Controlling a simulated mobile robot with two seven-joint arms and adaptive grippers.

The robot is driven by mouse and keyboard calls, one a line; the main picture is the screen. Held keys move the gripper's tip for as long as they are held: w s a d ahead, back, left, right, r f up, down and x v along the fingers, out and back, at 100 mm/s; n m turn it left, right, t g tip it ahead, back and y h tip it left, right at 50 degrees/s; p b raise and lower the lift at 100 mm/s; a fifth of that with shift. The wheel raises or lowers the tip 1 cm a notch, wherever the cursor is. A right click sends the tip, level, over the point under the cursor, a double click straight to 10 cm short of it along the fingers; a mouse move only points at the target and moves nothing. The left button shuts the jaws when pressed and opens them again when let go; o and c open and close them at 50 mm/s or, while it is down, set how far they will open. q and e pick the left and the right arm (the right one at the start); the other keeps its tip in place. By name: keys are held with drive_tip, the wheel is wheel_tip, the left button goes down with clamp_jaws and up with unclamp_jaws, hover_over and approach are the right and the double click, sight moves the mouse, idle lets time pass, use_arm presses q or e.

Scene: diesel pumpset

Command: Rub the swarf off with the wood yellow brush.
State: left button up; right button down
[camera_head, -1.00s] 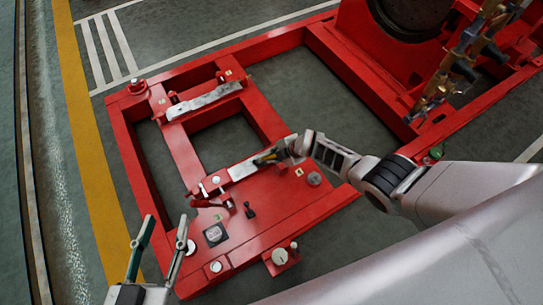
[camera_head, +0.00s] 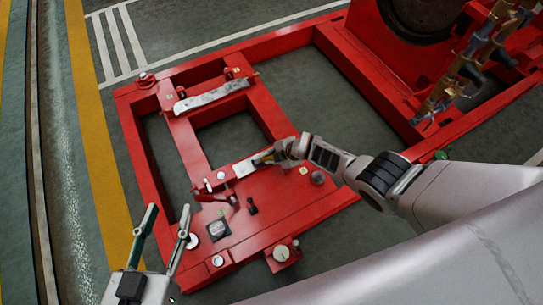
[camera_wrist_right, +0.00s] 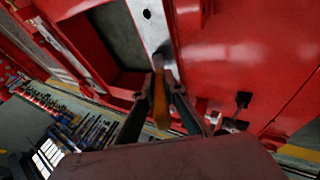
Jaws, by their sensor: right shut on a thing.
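My right gripper (camera_head: 277,153) is shut on the yellow wood brush, a small dark shape (camera_head: 263,157) at the gripper in the head view. In the right wrist view the brush's yellow-brown handle (camera_wrist_right: 160,103) stands between the two fingers (camera_wrist_right: 160,92). Its head points at a bare metal strip (camera_wrist_right: 146,22) on the red frame; I cannot tell whether it touches. That strip also shows in the head view (camera_head: 243,167), partly hidden by the gripper. I cannot make out swarf for certain.
The red pumpset frame (camera_head: 285,220) lies on the floor, with a second metal strip (camera_head: 212,96) farther back. Brassy pipework (camera_head: 468,70) rises at the right.

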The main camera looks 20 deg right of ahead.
drive_tip(key=shift+s+a, duration=0.1)
drive_tip(key=shift+a, duration=0.35)
drive_tip(key=shift+a, duration=0.1)
drive_tip(key=shift+s+a+f, duration=0.1)
drive_tip(key=shift+s+a, duration=0.1)
drive_tip(key=shift+a, duration=0.7)
drive_tip(key=shift+s+a, duration=0.1)
drive_tip(key=shift+a, duration=0.45)
drive_tip(key=shift+a, duration=0.1)
drive_tip(key=a, duration=0.3)
drive_tip(key=shift+s+a+r, duration=0.2)
drive_tip(key=shift+s+a, duration=0.15)
